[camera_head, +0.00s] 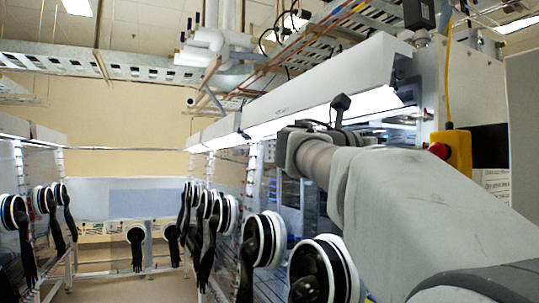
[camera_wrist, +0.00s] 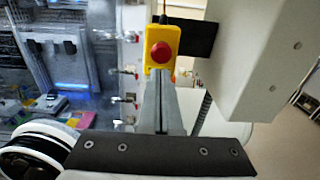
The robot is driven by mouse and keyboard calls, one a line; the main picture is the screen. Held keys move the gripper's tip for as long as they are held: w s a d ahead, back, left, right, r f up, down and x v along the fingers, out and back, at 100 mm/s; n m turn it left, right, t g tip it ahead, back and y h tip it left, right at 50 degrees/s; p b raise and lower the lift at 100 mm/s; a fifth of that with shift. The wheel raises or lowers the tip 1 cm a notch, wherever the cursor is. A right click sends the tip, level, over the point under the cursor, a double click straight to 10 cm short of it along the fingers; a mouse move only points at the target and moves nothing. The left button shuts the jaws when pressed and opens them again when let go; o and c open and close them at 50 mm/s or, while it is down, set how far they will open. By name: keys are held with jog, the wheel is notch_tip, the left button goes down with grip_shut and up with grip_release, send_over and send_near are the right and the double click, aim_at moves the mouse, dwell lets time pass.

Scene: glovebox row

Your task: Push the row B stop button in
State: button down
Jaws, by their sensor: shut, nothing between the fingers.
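The stop button is a red mushroom knob (camera_wrist: 161,52) on a yellow box (camera_wrist: 171,34), in the upper middle of the wrist view. In the head view the red knob (camera_head: 438,150) shows on the left side of the yellow box (camera_head: 459,151), just above my arm. My gripper (camera_wrist: 162,78) is shut and empty. Its grey fingers point up the wrist view, with their tips appearing just below the knob. I cannot tell the depth between them, and no contact is clear. In the head view I cannot make out the fingers.
A black panel (camera_wrist: 196,38) and a pale cabinet side (camera_wrist: 260,60) stand right of the box. The glovebox window with its fittings is on the left, with a black-and-white glove port (camera_wrist: 35,150). More glove ports (camera_head: 264,240) line the row.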

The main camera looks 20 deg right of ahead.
jog(key=a, duration=0.6)
jog(key=shift+s+b, duration=0.2)
jog(key=shift+b, duration=0.1)
jog(key=s+a+f+m+t+y, duration=0.25)
jog(key=a+f+y, duration=0.2)
jog(key=f, duration=0.75)
jog(key=s+a+f+m+t+y, duration=0.15)
jog(key=a+f+m+y, duration=0.3)
jog(key=f, duration=0.75)
jog(key=s+a+f+m+y, duration=0.4)
jog(key=a+f+m, duration=0.2)
jog(key=f, duration=0.3)
jog(key=s+a+f+m+y+b, duration=0.1)
jog(key=s+a+f+m+y, duration=0.3)
jog(key=a+f, duration=0.3)
notch_tip(320, 180, down, 2)
jog(key=shift+s+a+f+m+y, duration=0.15)
jog(key=shift+a+m+y, duration=0.3)
jog(key=shift+m, duration=0.45)
jog(key=shift+s+d, duration=0.15)
jog(key=shift+s, duration=0.05)
